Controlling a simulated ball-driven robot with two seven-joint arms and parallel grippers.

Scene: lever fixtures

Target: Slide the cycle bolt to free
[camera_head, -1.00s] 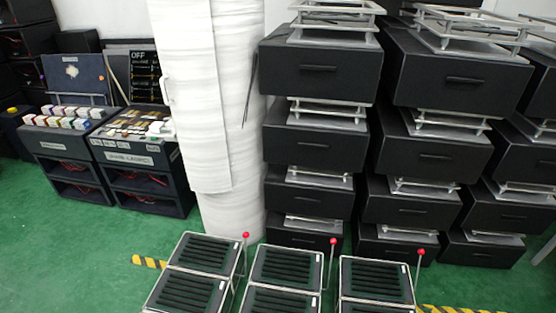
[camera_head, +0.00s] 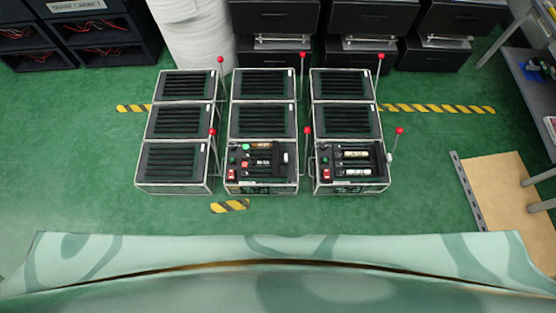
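No part that I can surely name as the cycle bolt shows at this size. The front middle unit (camera_head: 262,190) holds red and green buttons, small cylinders and a dark block (camera_head: 282,157). The front right unit (camera_head: 350,188) holds a red button (camera_head: 326,174) and pale and dark cylinders (camera_head: 354,155). Red-knobbed levers stand at their right sides, one at the middle unit (camera_head: 307,131) and one at the right unit (camera_head: 400,131). Which way any bolt sits is too small to tell. Neither of my grippers is in view.
Several black-slatted units in wire frames, such as the front left one (camera_head: 172,187), form a block on the green floor (camera_head: 70,190). Black drawers (camera_head: 368,52) stand behind. A tan board (camera_head: 510,190) lies at the right. Floor is clear left of the block.

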